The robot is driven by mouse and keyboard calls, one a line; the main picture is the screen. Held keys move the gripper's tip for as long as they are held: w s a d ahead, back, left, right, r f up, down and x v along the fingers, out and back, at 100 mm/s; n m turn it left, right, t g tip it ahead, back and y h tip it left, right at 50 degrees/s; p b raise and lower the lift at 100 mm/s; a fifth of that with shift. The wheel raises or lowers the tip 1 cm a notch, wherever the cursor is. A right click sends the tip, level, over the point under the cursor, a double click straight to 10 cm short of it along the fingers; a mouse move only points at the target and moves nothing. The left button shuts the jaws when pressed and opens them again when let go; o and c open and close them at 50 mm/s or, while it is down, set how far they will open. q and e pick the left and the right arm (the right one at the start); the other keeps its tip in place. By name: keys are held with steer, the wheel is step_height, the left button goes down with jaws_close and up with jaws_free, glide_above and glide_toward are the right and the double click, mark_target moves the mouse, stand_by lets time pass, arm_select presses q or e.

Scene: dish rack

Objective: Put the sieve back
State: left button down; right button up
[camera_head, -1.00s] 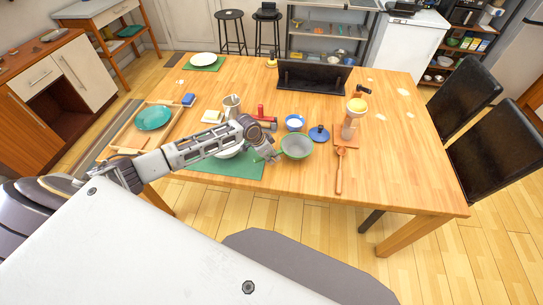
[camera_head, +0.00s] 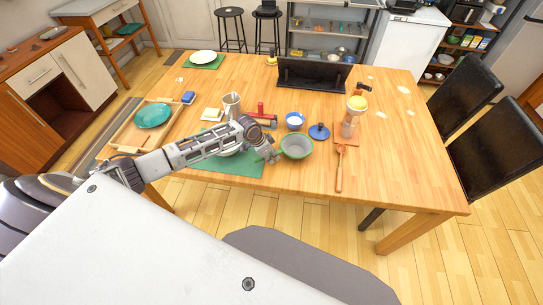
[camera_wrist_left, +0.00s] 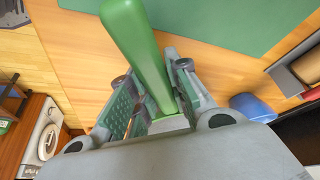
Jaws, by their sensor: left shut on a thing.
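The sieve (camera_head: 297,146) has a green rim and a grey inside, and shows right of my left gripper in the head view. My left gripper (camera_head: 272,154) is at the sieve's left side, over the right edge of the green mat (camera_head: 237,170). In the left wrist view a long green handle (camera_wrist_left: 134,40) runs between the fingers of my left gripper (camera_wrist_left: 155,90), which are shut on it. From the head view I cannot tell whether the sieve touches the table. My right gripper is not in view.
A white bowl (camera_head: 228,153) is partly hidden under my left arm. A black rack (camera_head: 312,76) stands at the back. The table's front right is clear.

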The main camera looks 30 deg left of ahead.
arm_select(q)
steer(key=shift+f, duration=0.2)
stand_by(0.4)
steer(key=c, duration=1.3)
jaws_free()
steer(key=c, duration=0.4)
steer(key=shift+o, duration=0.2)
steer(key=shift+r+p, duration=0.15)
steer(key=shift+p, duration=0.2)
steer(key=shift+s+a+r+p, duration=0.2)
steer(key=shift+s+r+p, duration=0.05)
steer(key=shift+r+p, duration=0.35)
